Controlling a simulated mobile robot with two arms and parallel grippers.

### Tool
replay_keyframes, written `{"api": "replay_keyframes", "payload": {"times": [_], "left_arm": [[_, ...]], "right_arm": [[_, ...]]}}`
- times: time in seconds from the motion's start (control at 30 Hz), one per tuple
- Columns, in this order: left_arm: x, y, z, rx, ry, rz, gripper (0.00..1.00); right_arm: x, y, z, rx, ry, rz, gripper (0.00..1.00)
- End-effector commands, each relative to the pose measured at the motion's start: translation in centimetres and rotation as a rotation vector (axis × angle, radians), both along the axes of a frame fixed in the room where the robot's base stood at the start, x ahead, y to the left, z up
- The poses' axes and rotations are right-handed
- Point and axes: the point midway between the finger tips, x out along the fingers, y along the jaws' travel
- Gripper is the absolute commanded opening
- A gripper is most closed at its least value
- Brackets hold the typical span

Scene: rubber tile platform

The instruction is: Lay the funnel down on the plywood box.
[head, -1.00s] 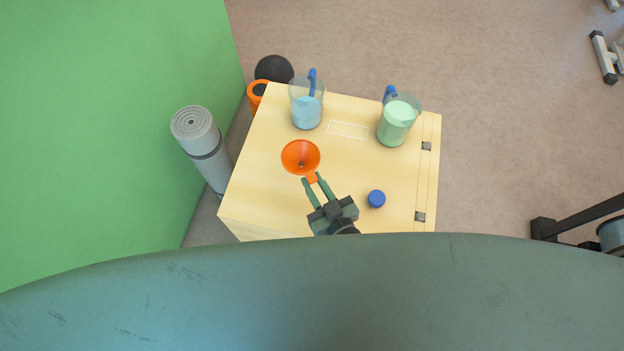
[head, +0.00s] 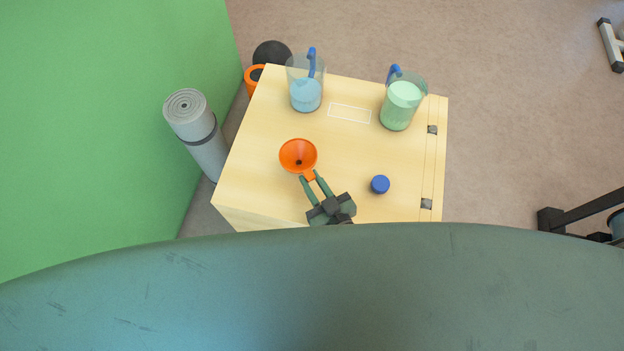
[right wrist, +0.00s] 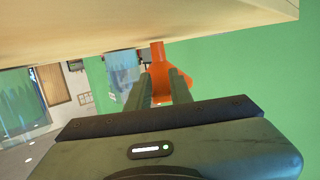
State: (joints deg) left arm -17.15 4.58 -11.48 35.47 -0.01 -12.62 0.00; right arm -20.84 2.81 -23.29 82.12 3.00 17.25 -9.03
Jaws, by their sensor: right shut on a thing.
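The orange funnel (head: 298,157) is over the left middle of the plywood box (head: 260,190), its wide mouth facing up in the head view. My right gripper (head: 309,177) is shut on the tab at the funnel's rim, on the near side. In the right wrist view, which looks upside down, the funnel (right wrist: 181,88) shows beyond the fingers, its spout pointing towards the box top (right wrist: 120,22). I cannot tell whether the spout touches the box. My left gripper is not in view.
A jug of blue liquid (head: 306,94) stands at the box's back left, a jug of green liquid (head: 398,112) at the back right. A blue cap (head: 380,184) lies right of my gripper. A white outlined rectangle (head: 349,113) is bare. The box's middle is clear.

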Motion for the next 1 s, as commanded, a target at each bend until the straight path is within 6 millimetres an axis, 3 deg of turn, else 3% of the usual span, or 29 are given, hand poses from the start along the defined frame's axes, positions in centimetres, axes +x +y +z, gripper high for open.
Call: {"api": "replay_keyframes", "payload": {"times": [0.77,0.8,0.83,0.87,1.0], "left_arm": [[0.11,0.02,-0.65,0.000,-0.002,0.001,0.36],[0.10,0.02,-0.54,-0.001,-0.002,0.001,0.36],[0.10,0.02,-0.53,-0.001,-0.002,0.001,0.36],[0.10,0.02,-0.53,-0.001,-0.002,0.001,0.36],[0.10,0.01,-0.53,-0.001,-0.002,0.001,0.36]], "right_arm": [[0.00,0.00,-0.82,0.000,0.000,0.000,0.00],[0.01,0.01,-0.69,0.000,0.000,0.000,0.32],[0.01,0.01,-0.68,0.000,0.000,0.000,0.41],[0.01,0.01,-0.68,0.000,0.000,0.000,0.47],[0.01,0.01,-0.68,0.000,0.000,0.000,0.47]]}}
